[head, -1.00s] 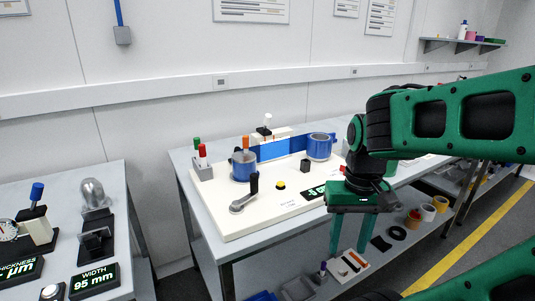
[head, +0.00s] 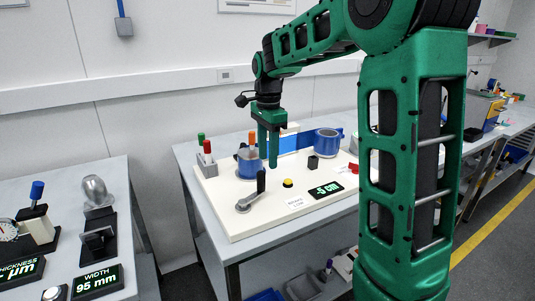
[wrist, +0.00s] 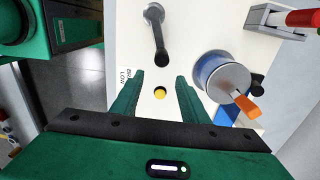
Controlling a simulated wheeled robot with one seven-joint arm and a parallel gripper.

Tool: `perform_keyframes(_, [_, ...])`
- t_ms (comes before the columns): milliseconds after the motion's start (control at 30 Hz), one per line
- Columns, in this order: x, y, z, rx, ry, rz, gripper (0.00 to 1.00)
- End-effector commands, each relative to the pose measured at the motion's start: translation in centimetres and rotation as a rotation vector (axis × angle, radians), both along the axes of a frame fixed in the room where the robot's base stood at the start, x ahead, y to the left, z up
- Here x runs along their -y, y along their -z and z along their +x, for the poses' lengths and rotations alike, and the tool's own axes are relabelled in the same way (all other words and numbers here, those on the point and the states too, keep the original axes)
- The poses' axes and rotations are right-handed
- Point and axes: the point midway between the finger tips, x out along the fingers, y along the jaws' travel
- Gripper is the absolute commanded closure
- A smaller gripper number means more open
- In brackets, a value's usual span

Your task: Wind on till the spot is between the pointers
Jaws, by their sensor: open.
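The white winding board has a crank (head: 246,200) with a grey arm and an upright black handle at its front left. In the wrist view the crank (wrist: 157,36) lies beyond my fingertips. My gripper (head: 268,160) points down, open and empty, above the board near the crank handle; the fingers look apart from it. A left blue reel (head: 243,168) and a right blue reel (head: 327,142) carry a blue strip (head: 286,143) between them, partly behind my gripper. The display (head: 326,190) reads -5 cm. I cannot make out the spot or the pointers.
A yellow button (head: 288,183) and a small black block (head: 313,161) are on the board. A grey holder (head: 207,168) with red and green-topped pens stands at its left. An orange-topped item (wrist: 247,105) is at the left reel. Another bench (head: 130,235) with gauges is left.

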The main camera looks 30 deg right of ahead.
Motion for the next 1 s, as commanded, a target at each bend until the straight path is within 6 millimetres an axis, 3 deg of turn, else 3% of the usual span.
perform_keyframes(167, [-0.6,2.1,0.1,-0.003,-0.003,0.001,0.59])
perform_keyframes(500, [-1.1,8.2,0.1,-0.004,-0.01,0.001,0.59])
perform_keyframes(667, [-1.1,7.7,0.2,0.001,-0.011,0.0,0.98])
perform_keyframes(1000, [-1.2,7.7,0.2,0.0,-0.013,0.001,1.0])
